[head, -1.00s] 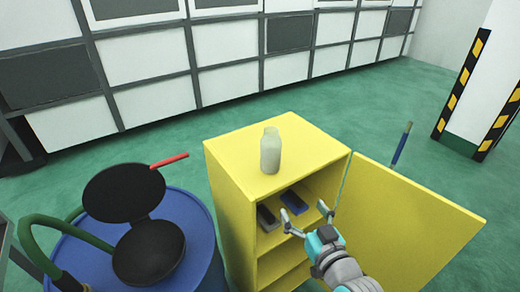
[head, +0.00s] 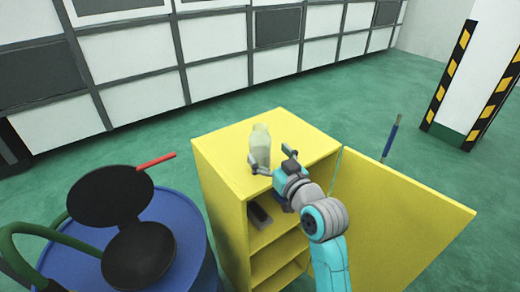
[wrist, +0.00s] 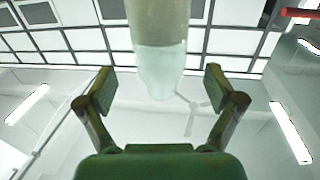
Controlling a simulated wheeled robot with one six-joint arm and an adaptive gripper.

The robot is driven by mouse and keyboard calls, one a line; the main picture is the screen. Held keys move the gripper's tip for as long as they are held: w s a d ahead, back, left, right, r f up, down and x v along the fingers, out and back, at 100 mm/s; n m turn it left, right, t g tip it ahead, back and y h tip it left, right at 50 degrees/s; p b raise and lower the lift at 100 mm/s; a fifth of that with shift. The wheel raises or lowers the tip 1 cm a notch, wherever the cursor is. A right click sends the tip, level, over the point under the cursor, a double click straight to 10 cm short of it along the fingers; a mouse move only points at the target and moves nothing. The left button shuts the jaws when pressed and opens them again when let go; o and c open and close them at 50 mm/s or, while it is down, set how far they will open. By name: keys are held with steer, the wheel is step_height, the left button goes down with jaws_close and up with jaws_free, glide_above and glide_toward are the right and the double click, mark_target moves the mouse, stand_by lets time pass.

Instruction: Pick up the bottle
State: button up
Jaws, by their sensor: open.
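A pale, translucent whitish bottle (head: 260,146) stands upright on top of the yellow cabinet (head: 215,165). My gripper (head: 268,162) is at the cabinet's front top edge, with its fingers spread open at the bottle's near side. In the wrist view the bottle (wrist: 158,45) hangs upside down in the picture, centred ahead of the two open fingers of my gripper (wrist: 158,92). The fingers are apart from each other with the bottle's end between them or just beyond; I cannot tell how deep it sits. My gripper partly hides the bottle's lower right side.
The cabinet's yellow door (head: 395,225) stands open at the right, and a dark block (head: 259,215) lies on the upper shelf. A blue drum (head: 188,235) with black round lids (head: 110,197) stands at the left. Green floor is clear behind the cabinet.

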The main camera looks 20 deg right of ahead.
mark_target(265, 153)
steer(key=w, duration=0.3)
steer(key=w+a, duration=0.1)
steer(key=shift+w+f, duration=0.4)
steer(key=c, duration=1.4)
